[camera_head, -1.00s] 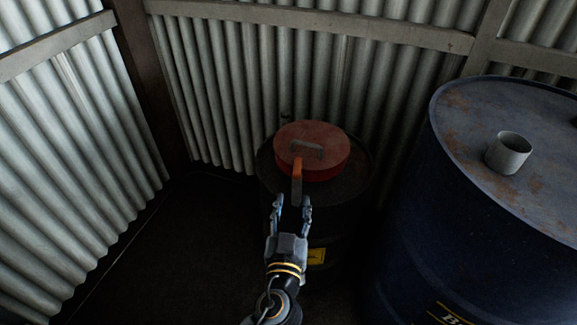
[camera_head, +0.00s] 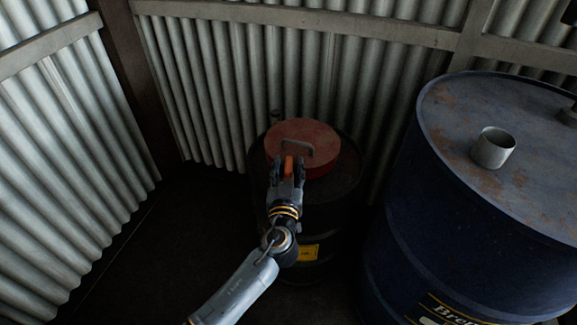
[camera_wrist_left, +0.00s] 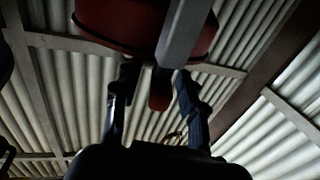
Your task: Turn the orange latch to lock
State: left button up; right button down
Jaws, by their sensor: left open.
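The orange latch (camera_head: 288,163) shows as a short upright strip at the front of a round red lid (camera_head: 322,135) with a metal handle. The lid sits on a dark drum (camera_head: 345,185). My left gripper (camera_head: 288,165) is open at the latch, with a finger on either side of it; my gripper hides the latch's lower part. In the left wrist view the red lid (camera_wrist_left: 115,25) is at the top. An orange-red piece (camera_wrist_left: 160,90) and a grey bar (camera_wrist_left: 183,35) lie between the open fingers. I cannot tell whether the fingers touch the latch. My right gripper is not in view.
A large blue drum (camera_head: 420,215) stands close on the right, with a grey cup (camera_head: 493,148) on its rusty top. Corrugated metal walls (camera_head: 225,85) close in behind and on the left. Dark floor (camera_head: 170,235) is free at the left.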

pick_arm(q)
grip_shut()
jog(key=shift+a+m+h, duration=0.1)
jog(key=shift+m+h, duration=0.2)
jog(key=shift+h, duration=0.2)
jog(key=shift+m+h, duration=0.4)
jog(key=shift+h, duration=0.2)
jog(key=shift+m+g+h, duration=0.3)
jog(key=shift+h, duration=0.2)
jog(key=shift+m+h, duration=0.5)
jog(key=shift+h, duration=0.2)
grip_release()
